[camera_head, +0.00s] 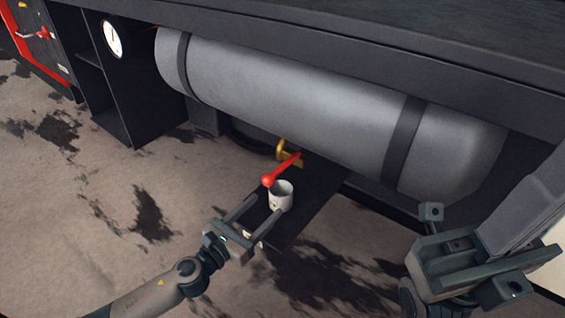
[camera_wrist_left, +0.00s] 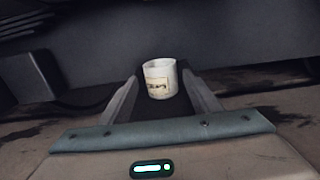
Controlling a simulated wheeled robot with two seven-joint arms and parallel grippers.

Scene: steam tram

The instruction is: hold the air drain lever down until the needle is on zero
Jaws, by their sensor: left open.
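The air drain lever (camera_head: 285,168) is red with a ball at its free end, on a brass valve (camera_head: 284,151) under the grey tank. It slants down toward the front left. A pressure gauge (camera_head: 113,38) with a white face is at the upper left; its needle is too small to read. My left gripper (camera_head: 268,204) is open, below the lever's ball and apart from it. A white cup stands just beyond or between its fingertips, and it also shows ahead of the fingers in the left wrist view. My right gripper (camera_head: 474,249) is open and empty at the lower right.
The white cup (camera_head: 281,198) with a label, also in the left wrist view (camera_wrist_left: 160,79), stands close under the lever on a dark plate (camera_head: 318,186). The large grey tank (camera_head: 310,95) hangs behind. Stained floor (camera_head: 100,205) is clear at the left.

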